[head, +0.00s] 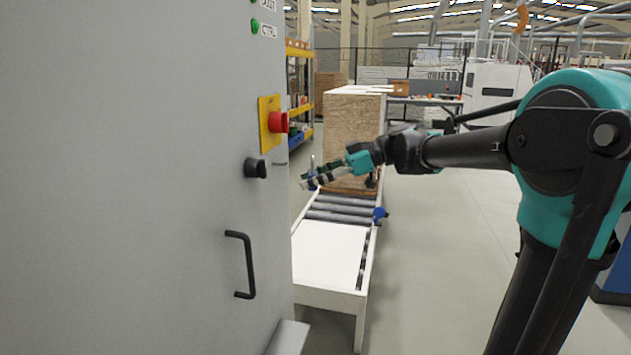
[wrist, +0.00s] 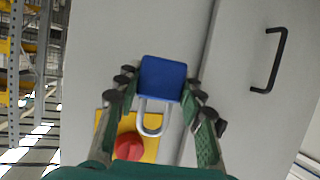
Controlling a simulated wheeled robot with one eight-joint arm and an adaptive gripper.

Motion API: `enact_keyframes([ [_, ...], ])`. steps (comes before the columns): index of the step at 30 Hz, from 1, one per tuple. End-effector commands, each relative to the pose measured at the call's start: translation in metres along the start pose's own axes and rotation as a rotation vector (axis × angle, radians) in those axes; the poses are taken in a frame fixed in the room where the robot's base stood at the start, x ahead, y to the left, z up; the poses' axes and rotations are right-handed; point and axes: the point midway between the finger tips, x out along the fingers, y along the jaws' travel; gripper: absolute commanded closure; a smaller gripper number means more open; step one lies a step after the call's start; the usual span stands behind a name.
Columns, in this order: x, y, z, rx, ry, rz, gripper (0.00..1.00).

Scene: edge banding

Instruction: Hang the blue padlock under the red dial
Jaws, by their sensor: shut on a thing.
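The blue padlock (wrist: 162,78) is between the fingers of my gripper (wrist: 163,100) in the wrist view. Its silver shackle (wrist: 151,122) points toward the yellow plate and overlaps its edge in the picture; I cannot tell whether they touch. The red dial (wrist: 128,147) sits on that plate, partly cut off by my gripper's base. In the head view the red dial (head: 278,122) stands on the yellow plate of the grey cabinet. My gripper (head: 308,181) is to the right of and lower than it. The padlock is not clear there.
Below the dial, the cabinet (head: 130,180) carries a black knob (head: 255,168), a small thin bar (head: 279,164) and a black handle (head: 245,265). A roller conveyor (head: 340,212) runs beside it, with stacked boards (head: 352,125) behind. The floor to the right is mostly open.

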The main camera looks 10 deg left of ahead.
Motion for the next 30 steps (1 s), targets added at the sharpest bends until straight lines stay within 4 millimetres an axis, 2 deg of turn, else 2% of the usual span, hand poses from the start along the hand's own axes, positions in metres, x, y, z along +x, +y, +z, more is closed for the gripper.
enact_keyframes([
  [30, 0.051, 0.015, -0.016, -0.001, 0.0, 0.0, 0.92],
])
